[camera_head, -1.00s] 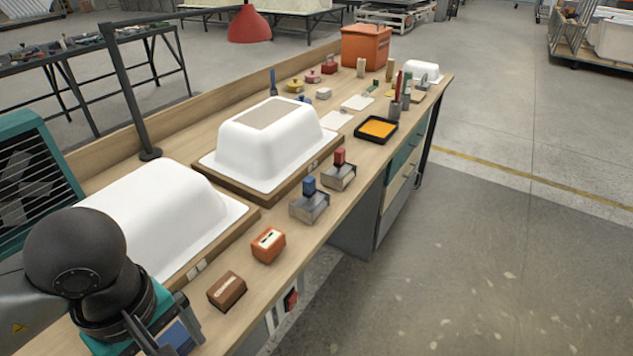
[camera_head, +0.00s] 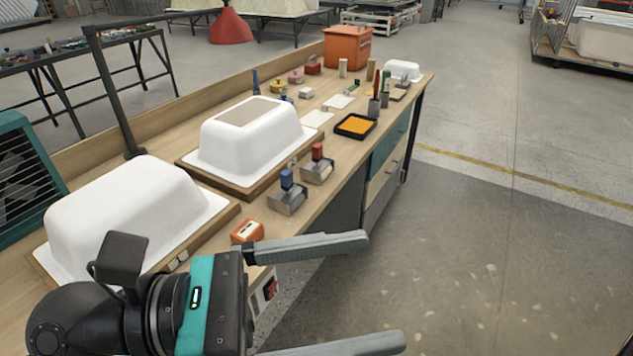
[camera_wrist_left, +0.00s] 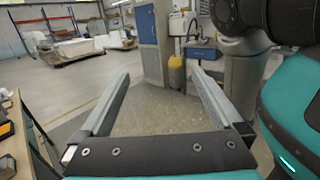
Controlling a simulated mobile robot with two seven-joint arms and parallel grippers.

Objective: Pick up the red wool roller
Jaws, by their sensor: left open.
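A red-topped block on a grey metal holder (camera_head: 317,166) stands near the bench's front edge; I cannot tell for sure that it is the red wool roller. A similar blue-topped one (camera_head: 287,192) stands nearer me. Slim red and green upright items (camera_head: 377,88) stand in grey pots farther along. My left gripper (camera_head: 387,293) is open and empty, out past the bench's front edge and nearer me than the holders. My right gripper is not in view.
Two white tub shells (camera_head: 247,140) on wooden boards fill the bench's left side. An orange block (camera_head: 247,231) lies by the left gripper's upper finger. A black tray with yellow-orange content (camera_head: 356,126) and an orange bin (camera_head: 347,47) are farther back.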

